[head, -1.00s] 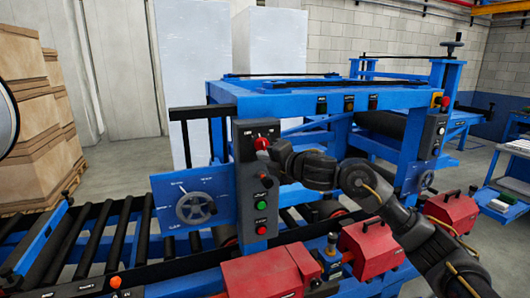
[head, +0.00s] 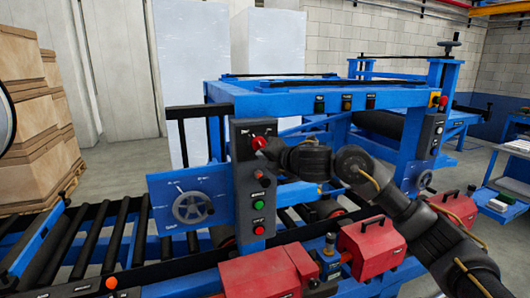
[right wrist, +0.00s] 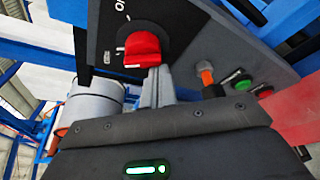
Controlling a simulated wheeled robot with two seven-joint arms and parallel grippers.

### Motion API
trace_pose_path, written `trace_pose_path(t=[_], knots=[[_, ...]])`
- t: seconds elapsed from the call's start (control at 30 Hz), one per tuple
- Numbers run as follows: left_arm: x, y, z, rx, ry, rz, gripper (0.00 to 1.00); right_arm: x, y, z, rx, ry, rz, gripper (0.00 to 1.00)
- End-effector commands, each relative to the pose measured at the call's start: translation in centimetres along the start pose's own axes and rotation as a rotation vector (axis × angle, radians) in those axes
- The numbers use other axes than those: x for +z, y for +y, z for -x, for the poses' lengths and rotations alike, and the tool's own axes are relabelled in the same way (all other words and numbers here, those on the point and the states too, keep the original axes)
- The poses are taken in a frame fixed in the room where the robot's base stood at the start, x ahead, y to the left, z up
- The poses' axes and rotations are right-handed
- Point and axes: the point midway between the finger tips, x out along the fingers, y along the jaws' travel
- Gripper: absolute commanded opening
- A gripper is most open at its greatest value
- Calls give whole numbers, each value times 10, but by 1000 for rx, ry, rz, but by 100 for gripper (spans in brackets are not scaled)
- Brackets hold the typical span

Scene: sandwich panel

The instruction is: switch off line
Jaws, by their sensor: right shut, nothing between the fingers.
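The line's grey control panel (head: 245,180) stands upright on the blue machine frame. Its red rotary switch (head: 259,142) is near the top, and the same red switch (right wrist: 142,48) shows on a black round base in the right wrist view. My right gripper (head: 268,147) is at the switch, its fingers partly hidden by the wrist in the head view. In the right wrist view the right gripper (right wrist: 155,85) is shut and empty, its fingertips just below the red knob. I cannot tell whether they touch it. My left gripper is not in view.
Below the switch are a green button (head: 258,204) and a red button (head: 259,230). A handwheel (head: 193,207) is left of the panel.

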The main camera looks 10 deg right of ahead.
Motion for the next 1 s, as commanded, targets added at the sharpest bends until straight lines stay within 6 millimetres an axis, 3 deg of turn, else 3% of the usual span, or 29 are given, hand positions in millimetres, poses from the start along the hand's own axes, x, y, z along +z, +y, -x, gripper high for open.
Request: trace_pose_path(t=[0.47,0.7,1.0], knots=[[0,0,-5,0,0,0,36,-10,4,-6,-4,9,31,0],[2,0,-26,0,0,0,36,-47,6,-19,-4,8,32,0],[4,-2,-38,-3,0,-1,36,-40,4,51,-3,4,35,0]])
